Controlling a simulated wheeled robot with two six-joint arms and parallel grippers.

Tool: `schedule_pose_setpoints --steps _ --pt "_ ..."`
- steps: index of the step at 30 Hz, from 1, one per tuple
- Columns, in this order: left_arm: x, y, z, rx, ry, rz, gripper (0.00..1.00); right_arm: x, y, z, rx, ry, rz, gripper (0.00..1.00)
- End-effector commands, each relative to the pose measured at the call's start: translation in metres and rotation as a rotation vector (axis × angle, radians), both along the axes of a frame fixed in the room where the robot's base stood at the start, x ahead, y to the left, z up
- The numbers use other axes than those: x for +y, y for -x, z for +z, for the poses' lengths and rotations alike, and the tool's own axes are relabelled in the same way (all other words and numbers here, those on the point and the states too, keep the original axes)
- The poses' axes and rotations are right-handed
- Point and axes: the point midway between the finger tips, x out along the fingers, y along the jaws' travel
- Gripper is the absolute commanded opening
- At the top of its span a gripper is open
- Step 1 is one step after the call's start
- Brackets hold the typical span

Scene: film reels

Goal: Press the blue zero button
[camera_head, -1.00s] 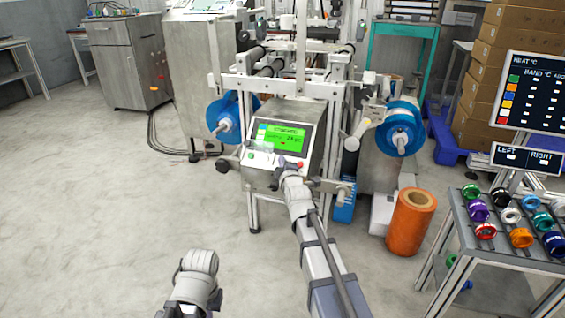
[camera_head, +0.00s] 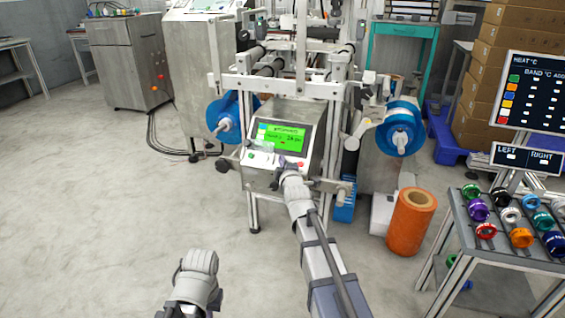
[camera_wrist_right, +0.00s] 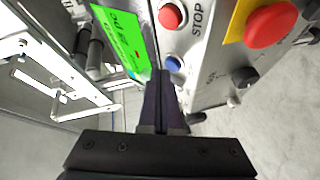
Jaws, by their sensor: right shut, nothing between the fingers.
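The blue zero button (camera_wrist_right: 174,63) is a small round button on the grey metal control panel in the right wrist view. It sits below a red button (camera_wrist_right: 171,16) and beside the lit green screen (camera_wrist_right: 124,38). My right gripper (camera_wrist_right: 161,74) is shut and empty, its dark fingertips just below the blue button in the picture. I cannot tell whether they touch it. In the head view, my right gripper (camera_head: 284,166) is at the lower part of the control box, below its green screen (camera_head: 283,138), and the blue button cannot be made out. My left gripper's fingers do not show.
A large red button on a yellow plate (camera_wrist_right: 271,25) and a black knob (camera_wrist_right: 244,77) lie right of the blue button. An orange roll (camera_head: 411,222) stands right of the machine. A rack of coloured reels (camera_head: 482,262) is far right.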

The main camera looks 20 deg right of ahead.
Motion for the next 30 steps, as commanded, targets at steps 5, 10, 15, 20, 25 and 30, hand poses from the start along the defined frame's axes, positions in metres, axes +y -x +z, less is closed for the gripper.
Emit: schedule_pose_setpoints --steps 5,10,15,20,25,30 --pt "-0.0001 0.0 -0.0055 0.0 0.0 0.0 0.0 -0.0027 -0.0042 -0.0055 0.0 0.0 0.0 0.0" --pt "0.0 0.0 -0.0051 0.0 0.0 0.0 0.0 -0.003 -0.0045 -0.0052 0.0 0.001 0.0 0.0" --pt "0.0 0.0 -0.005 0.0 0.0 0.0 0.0 -0.0031 -0.0043 -0.0051 0.0 0.001 0.0 0.0" --pt "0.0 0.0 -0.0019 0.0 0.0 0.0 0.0 -0.0019 -0.0021 -0.0019 0.0 0.0 0.0 0.0" --pt "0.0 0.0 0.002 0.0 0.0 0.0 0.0 0.0002 0.0013 0.002 0.0 0.0 0.0 0.0" --pt "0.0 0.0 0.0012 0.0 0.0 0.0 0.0 0.0003 0.001 0.0011 0.0 0.0 0.0 0.0"
